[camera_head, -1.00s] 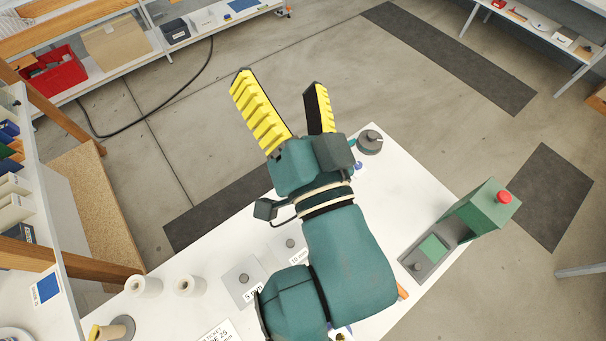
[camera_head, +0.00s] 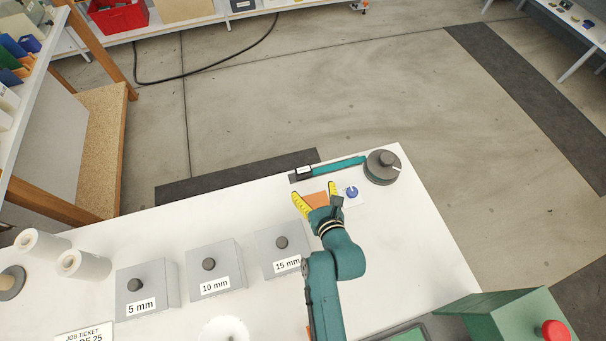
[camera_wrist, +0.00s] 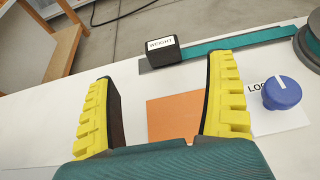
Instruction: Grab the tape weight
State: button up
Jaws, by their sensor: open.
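The tape weight (camera_wrist: 162,50) is a small dark block with a white label reading WEIGHT. It rests at the end of a teal tape near the table's far edge, and it also shows in the head view (camera_head: 304,171). My gripper (camera_head: 318,194) is open and empty, with yellow ridged fingers. In the wrist view my gripper (camera_wrist: 160,95) points toward the weight, which lies beyond the fingertips and between their lines, apart from them. The teal tape (camera_wrist: 245,45) runs right from the weight to a dark round reel (camera_head: 382,167).
An orange patch (camera_wrist: 174,117) lies on the table between my fingers. A blue knob (camera_wrist: 282,92) on a white plate stands close to the right finger. Grey blocks marked 5 mm (camera_head: 147,288), 10 mm (camera_head: 215,270) and 15 mm (camera_head: 282,250) stand left of my arm.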

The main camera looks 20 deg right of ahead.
aim_at(304, 172)
jog(key=b+x, duration=0.1)
jog(key=x, duration=0.2)
jog(key=b+x, duration=0.1)
jog(key=x, duration=0.3)
jog(key=b+x, duration=0.1)
jog(key=x, duration=0.3)
jog(key=shift+s+d+f, duration=0.1)
jog(key=shift+f, duration=0.15)
jog(key=c, duration=1.3)
